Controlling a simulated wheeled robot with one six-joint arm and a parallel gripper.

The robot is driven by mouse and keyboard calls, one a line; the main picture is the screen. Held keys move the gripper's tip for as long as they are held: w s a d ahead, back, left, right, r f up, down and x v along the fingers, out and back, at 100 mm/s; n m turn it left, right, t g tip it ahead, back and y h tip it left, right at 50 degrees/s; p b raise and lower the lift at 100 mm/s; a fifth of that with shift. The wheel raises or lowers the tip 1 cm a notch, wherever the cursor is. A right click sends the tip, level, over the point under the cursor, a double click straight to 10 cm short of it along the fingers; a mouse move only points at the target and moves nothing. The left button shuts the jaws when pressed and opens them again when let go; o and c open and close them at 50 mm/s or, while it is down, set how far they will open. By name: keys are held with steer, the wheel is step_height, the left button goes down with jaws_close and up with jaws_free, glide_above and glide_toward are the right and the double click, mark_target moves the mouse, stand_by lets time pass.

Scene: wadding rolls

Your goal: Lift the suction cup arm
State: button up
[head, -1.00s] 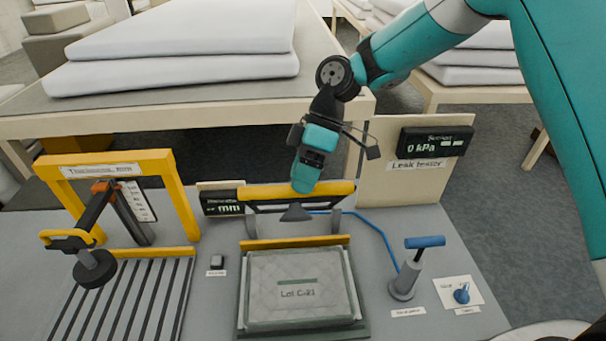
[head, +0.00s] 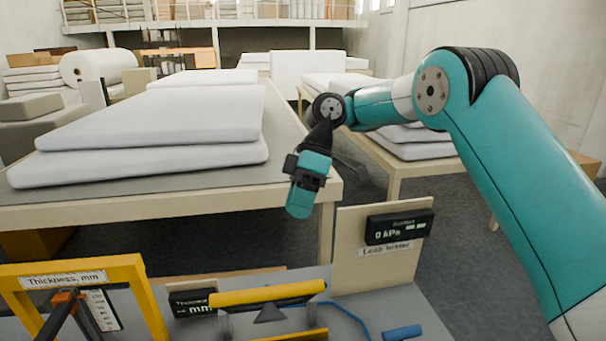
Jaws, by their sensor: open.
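The yellow bar (head: 267,292) with a dark cone-shaped cup (head: 270,313) under it, which looks like the suction cup arm, is at the bottom middle of the head view. It lies level across two grey uprights. My gripper (head: 298,212) is open and hangs pointing down above and beyond the bar in the picture, clearly apart from it. Its fingers are partly hidden behind its teal body. The leak tester board (head: 380,275) stands right of the bar, and its display (head: 399,227) reads 0 kPa. The lower bench is cut off by the picture's bottom edge.
A yellow thickness gauge frame (head: 75,268) stands at the lower left, with a small dark display (head: 192,302) beside the bar. A blue pump handle (head: 402,333) shows at the bottom right. White wadding sheets (head: 160,125) lie on a large table behind.

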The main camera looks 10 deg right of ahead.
steer(key=shift+p+v, duration=1.1)
steer(key=shift+v, duration=0.2)
steer(key=shift+s, duration=0.15)
steer(key=s+a+f+m+t+b, duration=0.25)
steer(key=s+m+b, duration=0.25)
steer(key=s+b, duration=0.65)
steer(key=s+d+f+m+t+b, duration=0.1)
steer(key=s+d+f+m+b, duration=0.1)
steer(key=s+f+b, duration=0.2)
steer(key=s+d+f+m+t+b, duration=0.1)
steer(key=s+d+f+m+b, duration=0.1)
steer(key=s+f, duration=0.6)
steer(key=s+d+b, duration=0.1)
steer(key=s+b, duration=0.1)
steer(key=s, duration=0.2)
steer(key=shift+d+f+m+h, duration=0.25)
steer(key=shift+m+h, duration=0.05)
